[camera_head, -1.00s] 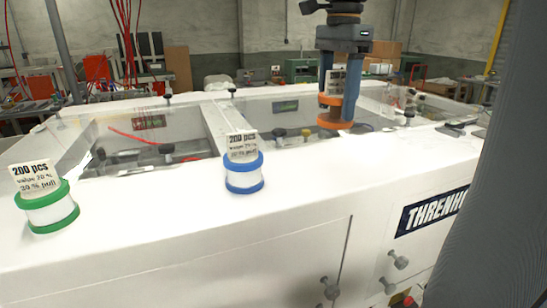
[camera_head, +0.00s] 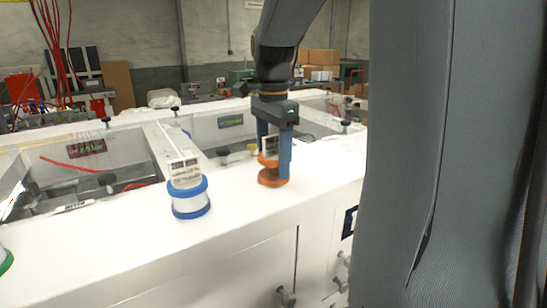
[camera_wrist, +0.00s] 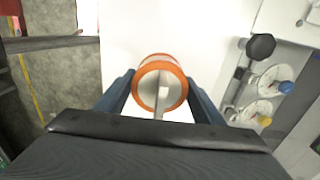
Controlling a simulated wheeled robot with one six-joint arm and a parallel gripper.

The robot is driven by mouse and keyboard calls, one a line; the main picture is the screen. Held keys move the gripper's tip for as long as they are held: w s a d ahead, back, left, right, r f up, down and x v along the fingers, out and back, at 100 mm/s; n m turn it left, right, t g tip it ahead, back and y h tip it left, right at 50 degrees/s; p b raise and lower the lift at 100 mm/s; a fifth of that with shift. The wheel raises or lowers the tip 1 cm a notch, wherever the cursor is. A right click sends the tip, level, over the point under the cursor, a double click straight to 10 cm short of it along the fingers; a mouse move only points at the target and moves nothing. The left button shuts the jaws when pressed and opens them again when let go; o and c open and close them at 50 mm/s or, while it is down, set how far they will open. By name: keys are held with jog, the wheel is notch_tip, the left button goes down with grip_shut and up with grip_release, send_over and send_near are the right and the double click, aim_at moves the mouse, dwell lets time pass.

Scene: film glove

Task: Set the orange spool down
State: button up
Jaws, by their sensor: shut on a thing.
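The orange spool (camera_head: 272,181) has orange rims and a pale label standing up from it. My gripper (camera_head: 273,160) is shut on it, one blue finger on each side. In the wrist view the orange spool (camera_wrist: 160,84) sits between the two blue fingers (camera_wrist: 160,97). It is upright, at or just above the white machine top (camera_head: 235,215); I cannot tell whether its base touches.
A blue-rimmed spool (camera_head: 190,197) stands left of the orange one. A green-rimmed spool (camera_head: 5,260) is cut off at the left edge. Sunken glass-covered bays (camera_head: 95,165) with black knobs lie behind. White top between the blue and orange spools is clear.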

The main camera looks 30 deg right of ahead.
jog(key=shift+f, duration=0.1)
jog(key=o, duration=1.3)
jog(key=shift+c, duration=0.2)
notch_tip(320, 180, up, 12)
jog(key=b, duration=0.3)
jog(key=shift+r, duration=0.2)
